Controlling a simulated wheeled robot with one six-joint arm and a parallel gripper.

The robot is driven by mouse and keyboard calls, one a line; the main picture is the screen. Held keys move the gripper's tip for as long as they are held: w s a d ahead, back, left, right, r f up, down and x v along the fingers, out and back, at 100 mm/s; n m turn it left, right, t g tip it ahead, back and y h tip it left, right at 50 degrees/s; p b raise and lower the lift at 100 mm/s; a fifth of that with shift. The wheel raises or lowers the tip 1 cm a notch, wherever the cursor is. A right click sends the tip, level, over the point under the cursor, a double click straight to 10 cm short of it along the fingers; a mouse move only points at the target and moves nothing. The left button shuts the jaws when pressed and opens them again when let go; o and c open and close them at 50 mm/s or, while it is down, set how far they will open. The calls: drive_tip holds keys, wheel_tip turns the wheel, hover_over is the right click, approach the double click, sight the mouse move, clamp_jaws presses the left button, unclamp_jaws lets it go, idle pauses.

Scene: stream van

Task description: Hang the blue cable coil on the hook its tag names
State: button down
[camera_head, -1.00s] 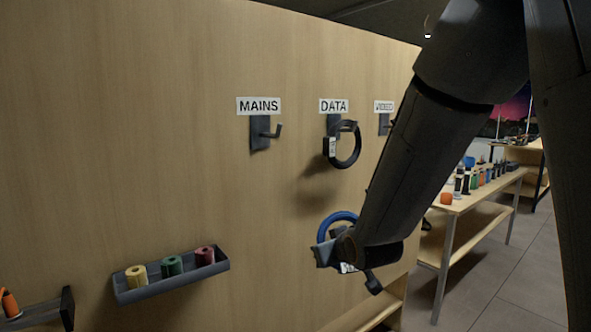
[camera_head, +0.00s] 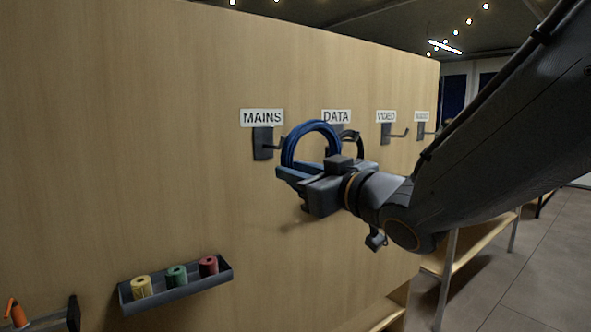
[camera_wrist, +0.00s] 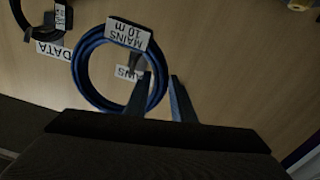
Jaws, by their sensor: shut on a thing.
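The blue cable coil (camera_head: 312,128) is upright in my gripper (camera_head: 288,174), which is shut on its lower edge in the head view. Its white tag reads "MAINS 10 m" in the wrist view (camera_wrist: 124,33), upside down there. The MAINS hook (camera_head: 264,143) is on the wooden panel just left of the coil. The hook's tip meets the coil's left edge in the picture; I cannot tell whether they touch. In the wrist view the MAINS label (camera_wrist: 128,73) shows through the ring, partly behind a finger; the hook is not clear there.
A black coil (camera_head: 359,141) hangs on the DATA hook, partly behind the blue coil and my gripper. The VIDEO hook (camera_head: 390,133) and another hook (camera_head: 422,131) farther right are empty. A grey tray (camera_head: 180,290) with tape rolls is lower left. The panel left of MAINS is bare.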

drive_tip(key=shift+w+a+r+p, duration=0.25)
drive_tip(key=shift+w+a+p, duration=0.2)
drive_tip(key=shift+p, duration=1.6)
drive_tip(key=p, duration=0.3)
drive_tip(key=shift+w+a+f, duration=0.1)
drive_tip(key=shift+w, duration=0.25)
drive_tip(key=shift+w+a+f, duration=0.15)
drive_tip(key=shift+w+a, duration=0.2)
drive_tip(key=shift+w, duration=0.25)
drive_tip(key=f+b+x, duration=0.2)
drive_tip(key=b+x, duration=0.2)
drive_tip(key=x, duration=0.8)
drive_tip(key=shift+a+f, duration=0.2)
drive_tip(key=shift+f, duration=0.1)
drive_tip(key=shift+w, duration=0.15)
drive_tip(key=c, duration=1.4)
unclamp_jaws()
drive_tip(key=shift+c, duration=0.2)
drive_tip(key=shift+f, duration=0.1)
